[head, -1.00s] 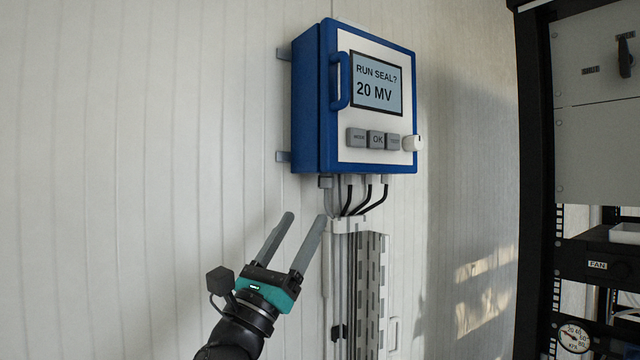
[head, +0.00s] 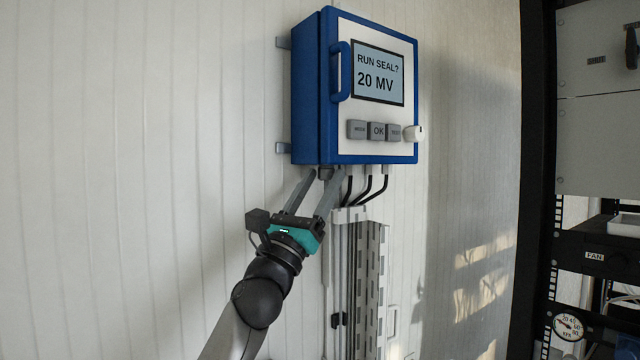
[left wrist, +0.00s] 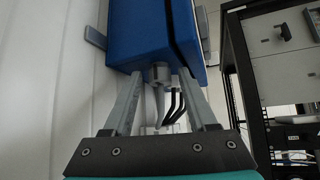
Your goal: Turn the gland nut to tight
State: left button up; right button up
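The gland nut (head: 325,173) is a small grey fitting under the left end of the blue box (head: 310,95). It also shows in the left wrist view (left wrist: 159,73), with a pale cable below it. My left gripper (head: 321,176) is just below the box, its two fingers apart and pointing up. In the left wrist view the fingers stand open on either side of the nut, with gaps showing between them and it. The box's screen (head: 378,74) reads "RUN SEAL? 20 MV". My right gripper is not in view.
Several black cables (head: 372,190) leave the box bottom just right of the nut. A slotted cable duct (head: 370,285) runs down the wall below them. A dark rack (head: 537,200) stands at the right. The wall left of the box is bare.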

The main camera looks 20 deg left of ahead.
pick_arm(q)
grip_shut()
jog(key=shift+n+y, duration=0.3)
jog(key=shift+y, duration=0.1)
jog(key=shift+w+d+n+g+y+b, duration=0.3)
jog(key=shift+n+g+y+b, duration=0.65)
jog(key=shift+n+g+y, duration=3.05)
jog(key=shift+w+d+n+g+y+b, duration=0.1)
jog(key=shift+d+n+g+y+b, duration=0.75)
jog(key=shift+y, duration=5.75)
jog(key=shift+w+n+g+y+b, duration=0.15)
jog(key=shift+n+g+y+b, duration=0.9)
jog(key=shift+n+g+y, duration=3.1)
